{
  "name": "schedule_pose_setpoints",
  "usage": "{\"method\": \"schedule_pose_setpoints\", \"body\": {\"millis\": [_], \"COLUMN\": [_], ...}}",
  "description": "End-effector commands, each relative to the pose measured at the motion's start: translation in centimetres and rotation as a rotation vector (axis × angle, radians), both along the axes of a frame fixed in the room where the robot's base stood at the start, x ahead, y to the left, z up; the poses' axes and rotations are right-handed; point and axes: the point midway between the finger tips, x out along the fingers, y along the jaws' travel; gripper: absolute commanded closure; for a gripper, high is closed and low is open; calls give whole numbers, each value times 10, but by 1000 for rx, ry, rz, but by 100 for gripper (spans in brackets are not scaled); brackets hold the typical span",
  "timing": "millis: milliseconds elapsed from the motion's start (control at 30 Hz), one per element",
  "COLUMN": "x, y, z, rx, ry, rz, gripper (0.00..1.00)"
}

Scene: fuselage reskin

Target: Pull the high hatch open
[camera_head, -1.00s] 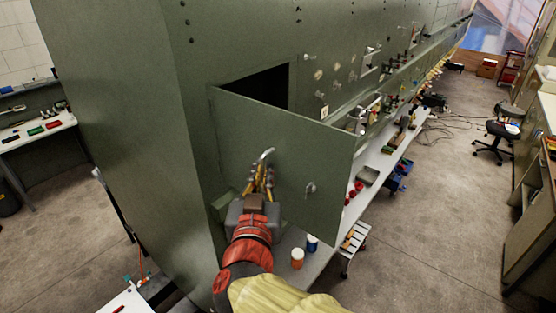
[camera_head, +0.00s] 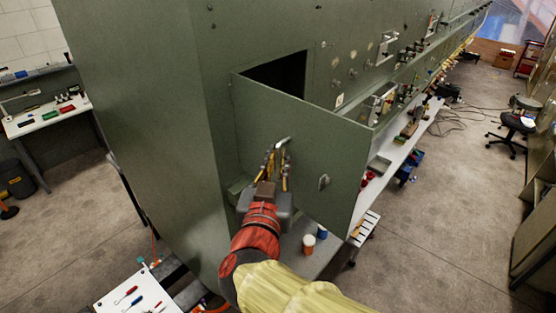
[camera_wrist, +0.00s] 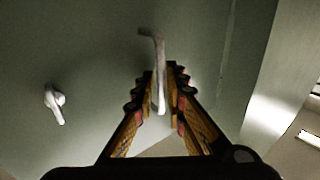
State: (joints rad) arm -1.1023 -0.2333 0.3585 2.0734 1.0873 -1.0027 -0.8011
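The high hatch (camera_head: 328,145) is a green panel door on the green fuselage wall. It stands swung outward, with a dark opening (camera_head: 278,72) showing behind its top edge. A pale bent handle (camera_head: 284,140) sticks out of its face, and a small latch (camera_head: 324,182) sits to the right. My gripper (camera_head: 276,165) is at the bent handle. In the wrist view, its two fingers (camera_wrist: 160,95) lie close on both sides of the handle (camera_wrist: 159,65) and look shut on it. The latch (camera_wrist: 56,102) shows at the left there. The exact finger contact is hard to see.
A shelf (camera_head: 400,150) with tools and red and blue items runs along the wall. Orange and blue jars (camera_head: 309,243) stand below the hatch. A white tool tray (camera_head: 135,292) is at the lower left, a stool (camera_head: 515,125) far right. The right floor (camera_head: 440,230) is open.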

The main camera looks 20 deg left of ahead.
Motion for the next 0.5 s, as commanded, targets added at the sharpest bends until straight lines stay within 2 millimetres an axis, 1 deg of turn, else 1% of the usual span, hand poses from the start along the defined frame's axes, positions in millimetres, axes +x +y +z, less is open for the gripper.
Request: {"method": "schedule_pose_setpoints", "body": {"millis": [167,267,367,500], "x": [-2,-9,-24,-52], "y": [0,-1,-4,-11], "z": [0,0,0,1], "rx": [0,0,1,2], "ry": [1,0,1,0], "rz": [1,3,5,6], "gripper": [87,87,87,87]}}
